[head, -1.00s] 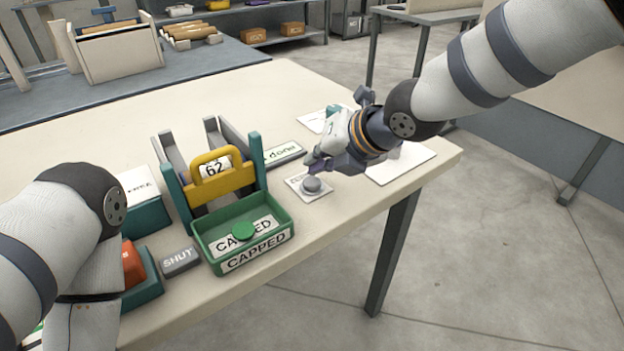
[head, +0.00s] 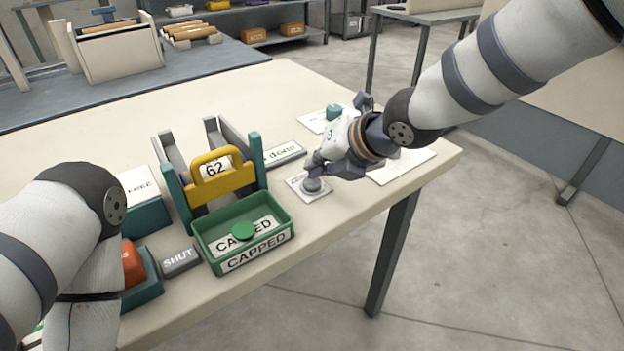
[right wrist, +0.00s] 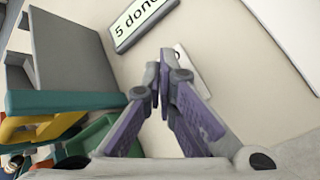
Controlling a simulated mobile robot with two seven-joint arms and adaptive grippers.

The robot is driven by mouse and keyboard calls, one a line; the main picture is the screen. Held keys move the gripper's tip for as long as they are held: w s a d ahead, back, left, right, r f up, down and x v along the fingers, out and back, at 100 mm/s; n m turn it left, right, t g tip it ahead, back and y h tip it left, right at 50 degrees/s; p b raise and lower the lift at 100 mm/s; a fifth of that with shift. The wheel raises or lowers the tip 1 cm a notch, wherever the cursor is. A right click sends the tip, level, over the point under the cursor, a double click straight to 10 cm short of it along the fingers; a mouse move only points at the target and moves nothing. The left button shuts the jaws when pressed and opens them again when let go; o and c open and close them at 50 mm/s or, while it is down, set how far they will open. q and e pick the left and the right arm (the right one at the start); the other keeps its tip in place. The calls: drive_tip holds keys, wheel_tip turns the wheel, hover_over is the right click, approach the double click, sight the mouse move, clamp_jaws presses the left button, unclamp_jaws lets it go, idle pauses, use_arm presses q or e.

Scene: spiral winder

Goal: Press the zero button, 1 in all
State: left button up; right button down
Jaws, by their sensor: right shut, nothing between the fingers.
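The zero button is a round grey button (head: 312,185) on a small white plate (head: 316,196) near the table's front right edge. My right gripper (head: 318,168) is shut and empty, with its fingertips right over the button in the head view; I cannot tell whether they touch it. In the right wrist view the shut fingers (right wrist: 158,85) cover most of the white plate (right wrist: 188,62), and the button is hidden behind them. My left arm comes in at the left of the head view; its gripper is not visible.
A green tray (head: 283,222) marked CAPPED stands left of the button, before a yellow-handled winder (head: 222,182) showing 62. A "done" display (head: 284,154) lies behind the button; it reads "5 done" in the right wrist view (right wrist: 138,20). A SHUT block (head: 181,260) sits at front left.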

drive_tip(key=shift+f, duration=0.5)
idle(0.4)
drive_tip(key=shift+r, duration=0.1)
use_arm(q)
drive_tip(key=shift+w+r+p, duration=0.3)
drive_tip(key=shift+w+r, duration=0.05)
drive_tip(key=shift+r, duration=0.05)
use_arm(e)
drive_tip(key=shift+r, duration=0.8)
wheel_tip(320, 180, up, 3)
drive_tip(key=shift+f+p, duration=0.2)
drive_tip(key=shift+p, duration=0.1)
drive_tip(key=shift+r, duration=1.25)
use_arm(q)
drive_tip(key=shift+w+r+t, duration=0.4)
drive_tip(key=shift+w+r, duration=0.2)
drive_tip(key=shift+w, duration=0.05)
